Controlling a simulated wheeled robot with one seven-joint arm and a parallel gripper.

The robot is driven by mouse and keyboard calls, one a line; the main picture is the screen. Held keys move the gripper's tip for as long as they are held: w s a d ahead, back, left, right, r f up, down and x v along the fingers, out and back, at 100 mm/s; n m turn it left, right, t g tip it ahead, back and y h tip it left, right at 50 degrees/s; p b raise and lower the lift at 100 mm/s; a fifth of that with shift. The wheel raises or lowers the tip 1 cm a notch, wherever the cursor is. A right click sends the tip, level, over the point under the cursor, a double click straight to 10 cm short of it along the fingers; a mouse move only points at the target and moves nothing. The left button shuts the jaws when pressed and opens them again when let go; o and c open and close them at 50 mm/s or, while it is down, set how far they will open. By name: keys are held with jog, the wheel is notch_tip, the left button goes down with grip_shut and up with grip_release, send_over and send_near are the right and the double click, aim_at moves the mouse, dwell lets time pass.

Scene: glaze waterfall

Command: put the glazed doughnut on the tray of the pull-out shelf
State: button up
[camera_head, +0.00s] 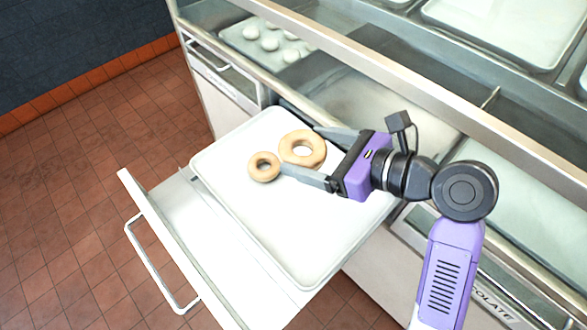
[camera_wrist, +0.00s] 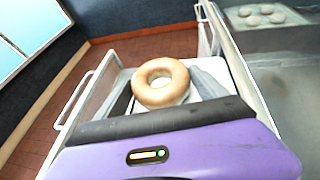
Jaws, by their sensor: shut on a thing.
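A large tan, ring-shaped doughnut (camera_head: 302,149) is between the fingertips of my gripper (camera_head: 303,149), which is shut on it. In the wrist view the doughnut (camera_wrist: 161,82) sits between the two grey fingers, its ring facing up. It is over the far part of the white tray (camera_head: 300,235) on the pull-out shelf; I cannot tell whether it touches the tray. A smaller-looking tan doughnut (camera_head: 264,167) lies on the tray just left of it, by the tip of the nearer finger. I cannot clearly make out this second doughnut in the wrist view.
The shelf's front panel with a metal handle (camera_head: 160,265) stands out over the tiled floor (camera_head: 70,210). The near part of the tray is bare. Behind, the counter has a raised metal rail (camera_head: 380,85) and a tray of several pale dough balls (camera_head: 240,38).

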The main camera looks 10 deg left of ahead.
aim_at(307, 208)
notch_tip(307, 208, down, 20)
jog(key=b, duration=0.3)
jog(key=shift+w+r, duration=0.1)
jog(key=shift+w, duration=0.05)
jog(key=o, duration=1.3)
jog(key=v, duration=1.2)
jog(key=shift+r+p, duration=0.1)
jog(key=shift+p, duration=0.3)
